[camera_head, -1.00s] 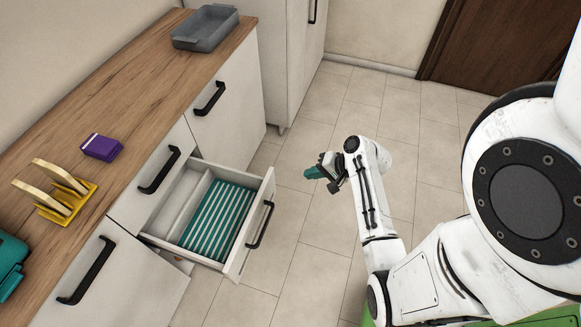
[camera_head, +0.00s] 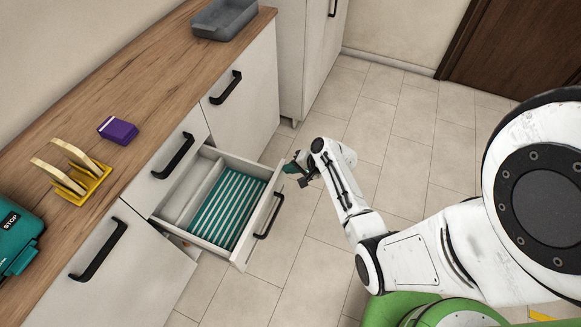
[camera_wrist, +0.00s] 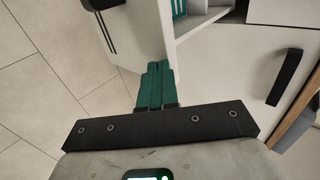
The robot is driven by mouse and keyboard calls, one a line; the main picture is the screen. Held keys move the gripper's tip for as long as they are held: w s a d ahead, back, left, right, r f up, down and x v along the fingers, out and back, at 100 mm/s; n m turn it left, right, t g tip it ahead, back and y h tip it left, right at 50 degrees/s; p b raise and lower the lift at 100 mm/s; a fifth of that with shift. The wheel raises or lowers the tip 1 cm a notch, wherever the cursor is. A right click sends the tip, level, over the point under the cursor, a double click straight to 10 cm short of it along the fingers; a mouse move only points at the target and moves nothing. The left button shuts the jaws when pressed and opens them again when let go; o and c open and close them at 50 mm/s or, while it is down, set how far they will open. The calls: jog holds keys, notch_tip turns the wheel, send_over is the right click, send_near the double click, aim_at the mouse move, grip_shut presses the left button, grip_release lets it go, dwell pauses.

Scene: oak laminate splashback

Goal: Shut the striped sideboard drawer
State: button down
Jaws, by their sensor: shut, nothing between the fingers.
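The open drawer (camera_head: 268,228) juts out from the white sideboard (camera_head: 143,264). Inside it is a teal and white striped liner (camera_head: 228,208) and a narrow bare compartment on the left. A black bar handle (camera_head: 269,217) is on its front. My gripper (camera_head: 290,168) is shut and empty, close to the far end of the drawer front. In the wrist view its teal fingers (camera_wrist: 156,84) point at the end of the drawer front (camera_wrist: 131,41); I cannot tell whether they touch it.
The wooden worktop (camera_head: 110,100) holds a grey tray (camera_head: 224,19), a purple box (camera_head: 117,130), a yellow rack (camera_head: 86,184) with two slices, and a teal case (camera_head: 12,238). A tall white cabinet (camera_head: 306,60) stands behind. The tiled floor (camera_head: 385,140) is clear.

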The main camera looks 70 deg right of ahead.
jog(key=shift+w, duration=0.15)
jog(key=w+b, duration=1.1)
jog(key=w, duration=1.6)
jog(key=shift+a+b, duration=0.35)
jog(key=shift+a, duration=0.1)
jog(key=shift+s, duration=0.1)
